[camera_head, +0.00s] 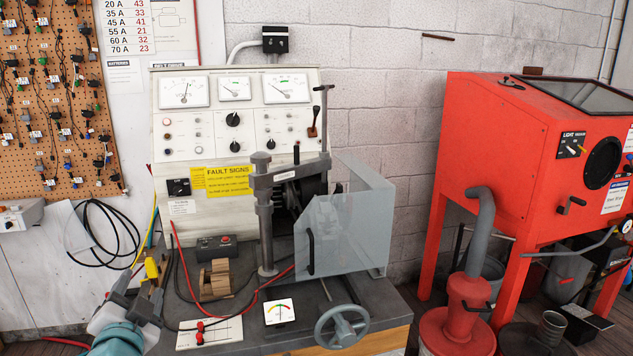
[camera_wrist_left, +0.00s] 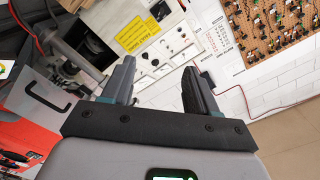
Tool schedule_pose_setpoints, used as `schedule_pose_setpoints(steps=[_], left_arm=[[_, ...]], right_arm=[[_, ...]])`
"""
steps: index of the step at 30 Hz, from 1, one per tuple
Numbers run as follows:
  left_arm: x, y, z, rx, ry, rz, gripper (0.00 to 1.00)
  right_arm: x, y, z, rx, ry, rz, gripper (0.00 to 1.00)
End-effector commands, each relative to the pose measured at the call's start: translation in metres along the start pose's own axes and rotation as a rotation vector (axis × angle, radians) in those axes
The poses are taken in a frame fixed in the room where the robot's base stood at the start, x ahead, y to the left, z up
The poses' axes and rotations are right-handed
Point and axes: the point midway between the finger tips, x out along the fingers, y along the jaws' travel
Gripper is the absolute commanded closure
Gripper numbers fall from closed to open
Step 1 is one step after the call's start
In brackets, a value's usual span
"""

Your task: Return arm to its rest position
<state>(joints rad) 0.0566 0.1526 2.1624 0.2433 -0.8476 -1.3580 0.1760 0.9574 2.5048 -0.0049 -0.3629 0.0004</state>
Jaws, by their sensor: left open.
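My left arm comes in from the lower left in the head view, with its teal and pale wrist near the bottom edge. My left gripper (camera_head: 146,291) is at the left edge of the test bench (camera_head: 385,310). In the left wrist view the two dark fingers of the gripper (camera_wrist_left: 160,88) stand apart with nothing between them. A yellow piece (camera_head: 152,268) shows close by the fingers in the head view; I cannot tell whether they touch. My right gripper is not in view.
The bench carries a gauge panel (camera_head: 236,135), a clamp post (camera_head: 265,225), a clear guard (camera_head: 345,230), a handwheel (camera_head: 341,327), a wooden block (camera_head: 216,280) and red and black leads. A red cabinet (camera_head: 490,150) stands right. A pegboard (camera_head: 45,110) hangs left.

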Motion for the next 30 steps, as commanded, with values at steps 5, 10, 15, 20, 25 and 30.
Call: schedule_pose_setpoints(steps=[5, 10, 15, 20, 25, 30], left_arm=[[0.002, 0.007, 0.003, -0.008, -0.006, 0.018, 0.41], [0.003, 0.050, 0.020, -0.081, -0.048, 0.130, 0.41], [-0.003, 0.100, 0.041, -0.170, -0.110, 0.257, 0.41], [-0.020, 0.157, 0.066, -0.277, -0.207, 0.401, 0.41], [-0.067, 0.240, 0.107, -0.442, -0.406, 0.610, 0.41], [-0.165, 0.329, 0.155, -0.654, -0.772, 0.842, 0.41]], right_arm=[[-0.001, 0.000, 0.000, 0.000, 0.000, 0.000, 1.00], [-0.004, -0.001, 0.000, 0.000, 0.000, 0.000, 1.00], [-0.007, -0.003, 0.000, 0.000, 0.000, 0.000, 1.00], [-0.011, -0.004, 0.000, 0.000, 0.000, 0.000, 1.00], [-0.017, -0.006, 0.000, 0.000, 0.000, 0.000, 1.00], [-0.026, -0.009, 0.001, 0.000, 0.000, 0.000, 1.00]])
